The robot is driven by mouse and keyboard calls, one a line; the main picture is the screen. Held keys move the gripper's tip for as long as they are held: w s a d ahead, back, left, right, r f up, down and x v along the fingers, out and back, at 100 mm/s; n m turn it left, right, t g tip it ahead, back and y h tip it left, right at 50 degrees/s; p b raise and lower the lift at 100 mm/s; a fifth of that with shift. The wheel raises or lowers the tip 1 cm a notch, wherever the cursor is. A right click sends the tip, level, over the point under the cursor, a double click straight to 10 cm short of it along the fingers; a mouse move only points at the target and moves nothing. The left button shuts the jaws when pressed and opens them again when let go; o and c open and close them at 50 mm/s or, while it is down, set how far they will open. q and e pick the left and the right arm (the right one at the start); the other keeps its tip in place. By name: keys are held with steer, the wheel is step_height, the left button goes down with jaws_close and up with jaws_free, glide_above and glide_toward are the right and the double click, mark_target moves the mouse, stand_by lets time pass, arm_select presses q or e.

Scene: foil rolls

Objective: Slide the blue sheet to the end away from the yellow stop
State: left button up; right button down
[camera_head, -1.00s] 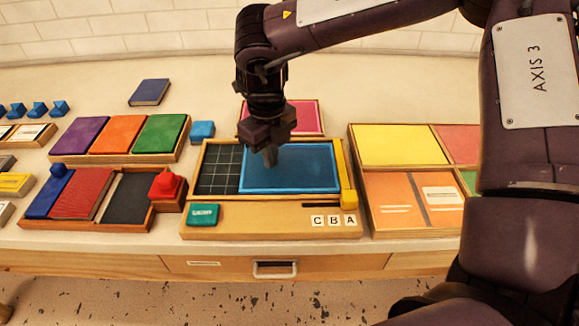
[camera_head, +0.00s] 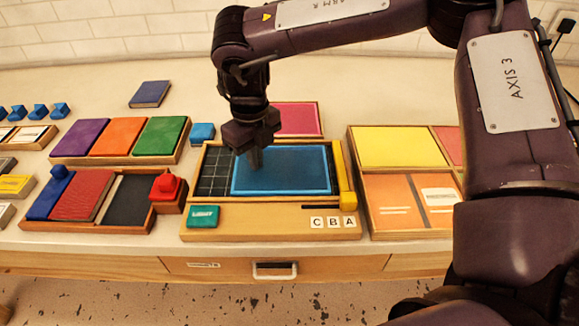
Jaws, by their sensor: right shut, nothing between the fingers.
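The blue sheet (camera_head: 290,172) lies flat in a wooden tray (camera_head: 225,227). A dark gridded bed (camera_head: 212,172) shows to its left, and a narrow dark strip shows at its right. The yellow stop (camera_head: 346,185) runs along the tray's right end, a small gap from the sheet. My right gripper (camera_head: 256,160) is shut and empty. Its fingertips point down at the sheet's left part and look to touch it, though exact contact is hard to tell. My left gripper is not in view.
A teal block (camera_head: 204,216) and letter tiles (camera_head: 333,222) sit on the tray's front ledge. A pink pad (camera_head: 296,119) lies behind. Boxes of coloured pads stand left (camera_head: 162,158) and right (camera_head: 400,147). A red stamp-like piece (camera_head: 166,186) stands close left.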

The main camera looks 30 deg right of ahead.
mark_target(242, 168)
steer(key=shift+a+f, duration=0.15)
steer(key=shift+w+a+p, duration=0.3)
steer(key=shift+a+p, duration=0.1)
steer(key=shift+a, duration=0.15)
steer(key=shift+w+a+f+b, duration=0.15)
steer(key=shift+a+b, duration=0.05)
steer(key=shift+b, duration=0.15)
steer(key=shift+w+a+b, duration=0.3)
steer(key=shift+a+b, duration=0.15)
steer(key=shift+b, duration=0.2)
steer(key=shift+r, duration=0.2)
steer(key=shift+r, duration=0.1)
